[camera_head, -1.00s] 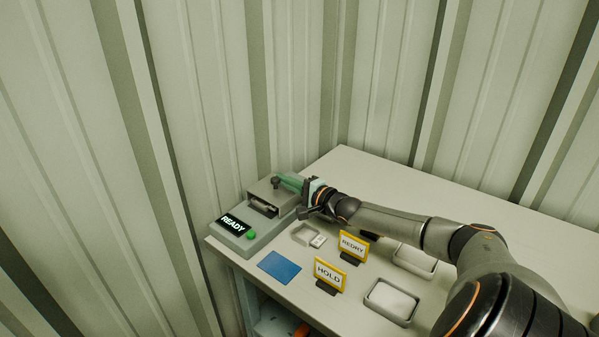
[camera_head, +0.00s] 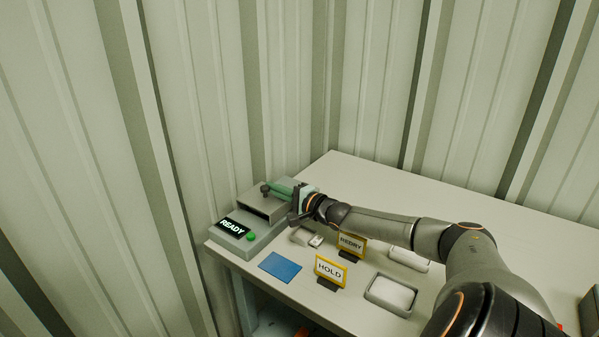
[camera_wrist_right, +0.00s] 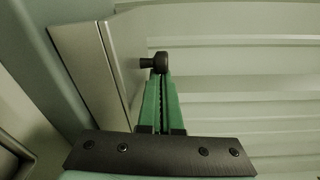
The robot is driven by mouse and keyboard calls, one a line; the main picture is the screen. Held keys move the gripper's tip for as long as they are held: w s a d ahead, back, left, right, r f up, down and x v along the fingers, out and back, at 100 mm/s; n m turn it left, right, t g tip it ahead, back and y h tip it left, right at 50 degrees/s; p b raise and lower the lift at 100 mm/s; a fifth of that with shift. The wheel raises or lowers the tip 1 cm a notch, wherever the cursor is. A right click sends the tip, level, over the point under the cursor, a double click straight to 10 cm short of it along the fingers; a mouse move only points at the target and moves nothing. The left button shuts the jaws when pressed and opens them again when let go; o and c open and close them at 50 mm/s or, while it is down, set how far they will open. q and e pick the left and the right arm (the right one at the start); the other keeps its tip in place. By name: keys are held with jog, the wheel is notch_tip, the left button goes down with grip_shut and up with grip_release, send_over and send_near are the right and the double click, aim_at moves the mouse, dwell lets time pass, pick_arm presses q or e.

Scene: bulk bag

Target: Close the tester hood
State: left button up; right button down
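The grey tester (camera_head: 244,236) stands at the table's left end, with a lit READY display (camera_head: 232,226) and a green button (camera_head: 251,237). Its grey hood (camera_head: 252,198) sits at the back of the tester, with a dark opening below its front edge. My right gripper (camera_head: 273,188) reaches the hood from the right, its green fingers close together at the dark hood knob (camera_head: 265,188). In the right wrist view the fingertips (camera_wrist_right: 160,76) meet the knob (camera_wrist_right: 150,62) beside the hood wall (camera_wrist_right: 108,68). My left gripper is out of view.
A blue mat (camera_head: 280,266), a HOLD sign (camera_head: 330,270), a REDRY sign (camera_head: 351,245) and grey trays (camera_head: 391,294) stand in front of and under my right arm. A small tray (camera_head: 301,236) lies close to the tester. Ribbed walls rise behind.

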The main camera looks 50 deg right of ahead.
jog(key=shift+s+a, duration=0.1)
jog(key=shift+a, duration=0.15)
jog(key=shift+s+f+p, duration=0.1)
jog(key=shift+s+p, duration=0.25)
jog(key=shift+s, duration=0.45)
jog(key=s, duration=0.1)
jog(key=s+p, duration=0.1)
jog(key=shift+s+d+r, duration=0.1)
jog(key=shift+s+r, duration=0.15)
jog(key=shift+s, duration=0.05)
jog(key=shift+s+d+p, duration=0.15)
jog(key=shift+s+p, duration=0.45)
jog(key=shift+s, duration=0.95)
